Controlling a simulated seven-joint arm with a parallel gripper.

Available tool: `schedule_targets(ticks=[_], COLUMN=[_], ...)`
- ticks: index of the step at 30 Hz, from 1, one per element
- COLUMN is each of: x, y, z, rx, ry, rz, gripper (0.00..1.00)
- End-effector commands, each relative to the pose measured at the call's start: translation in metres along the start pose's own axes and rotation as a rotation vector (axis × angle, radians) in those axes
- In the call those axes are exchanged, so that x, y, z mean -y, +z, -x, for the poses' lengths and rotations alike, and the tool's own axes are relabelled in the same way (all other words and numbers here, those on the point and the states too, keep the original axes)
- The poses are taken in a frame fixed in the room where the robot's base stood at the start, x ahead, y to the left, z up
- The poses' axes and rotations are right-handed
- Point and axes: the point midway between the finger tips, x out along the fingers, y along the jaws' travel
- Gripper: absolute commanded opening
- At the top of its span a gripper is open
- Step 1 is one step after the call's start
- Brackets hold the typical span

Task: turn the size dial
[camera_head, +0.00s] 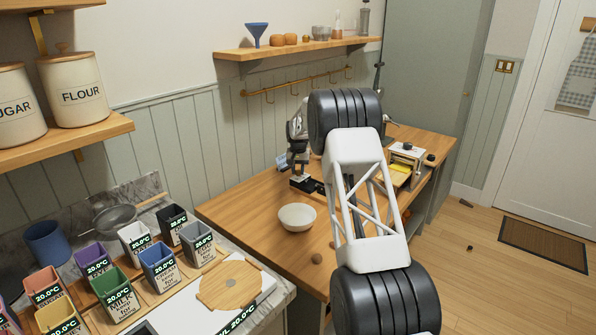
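I cannot make out the size dial for certain. A small white-framed device (405,158) with a yellow part inside stands at the right end of the wooden counter, with a dark knob-like piece (430,159) beside it. My white and black arm reaches over the counter in the middle of the view.
Labelled containers (157,264) and a round wooden board (229,285) are at the lower left. A shelf (300,46) hangs above. The counter's front left is mostly clear.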

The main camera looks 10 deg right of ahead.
Motion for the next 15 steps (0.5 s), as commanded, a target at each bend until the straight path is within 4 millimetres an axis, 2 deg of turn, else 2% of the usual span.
schedule_targets(ticks=[1,4,15], x=[0.0000,0.0000,-0.0001], y=[0.0000,0.0000,-0.0003], z=[0.0001,0.0001,0.0007], rx=[0.000,0.000,-0.001], ry=[0.000,0.000,0.000], rz=[0.000,0.000,0.040], gripper=[0.21,0.06,0.06])
